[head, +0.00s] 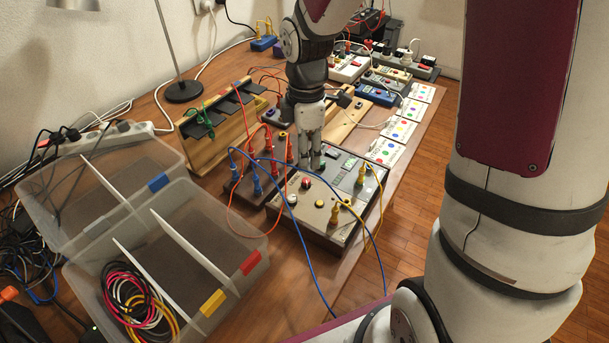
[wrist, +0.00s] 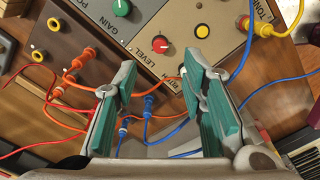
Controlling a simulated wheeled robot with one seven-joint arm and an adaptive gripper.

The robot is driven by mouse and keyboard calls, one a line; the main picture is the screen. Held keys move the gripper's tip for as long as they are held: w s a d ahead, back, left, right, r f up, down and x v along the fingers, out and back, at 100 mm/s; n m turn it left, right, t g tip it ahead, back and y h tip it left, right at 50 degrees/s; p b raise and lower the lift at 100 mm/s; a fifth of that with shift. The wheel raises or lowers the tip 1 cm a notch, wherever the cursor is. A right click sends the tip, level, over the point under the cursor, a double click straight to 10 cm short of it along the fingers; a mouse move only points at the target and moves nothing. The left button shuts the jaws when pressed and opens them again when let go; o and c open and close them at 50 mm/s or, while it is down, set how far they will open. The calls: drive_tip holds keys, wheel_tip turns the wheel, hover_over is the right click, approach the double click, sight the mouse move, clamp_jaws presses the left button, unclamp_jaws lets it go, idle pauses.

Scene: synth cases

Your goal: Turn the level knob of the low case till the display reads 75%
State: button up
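The low case (head: 285,207) stands on the table with a light front panel facing up. Its level knob is red with a white centre and shows in the wrist view (wrist: 160,43) beside the word LEVEL; in the head view the red knob (head: 306,183) sits just below my gripper. A greenish display strip (head: 351,164) lies at the panel's far side, too small to read. My gripper (head: 312,166) points down over the panel. In the wrist view my gripper (wrist: 160,68) has its two green-padded fingers spread apart and empty, with the knob beyond their tips.
A yellow button (wrist: 202,31) and a green gain knob (wrist: 121,8) are near the level knob. Yellow plugs (head: 335,214) and blue, red and orange cables loop around the case. A clear divided box (head: 180,205) stands at left. Bare floor (head: 420,200) lies to the right.

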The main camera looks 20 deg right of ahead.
sight(306, 180)
wheel_tip(306, 180, down, 8)
drive_tip(key=shift+f+b, duration=0.25)
drive_tip(key=shift+b, duration=0.45)
clamp_jaws()
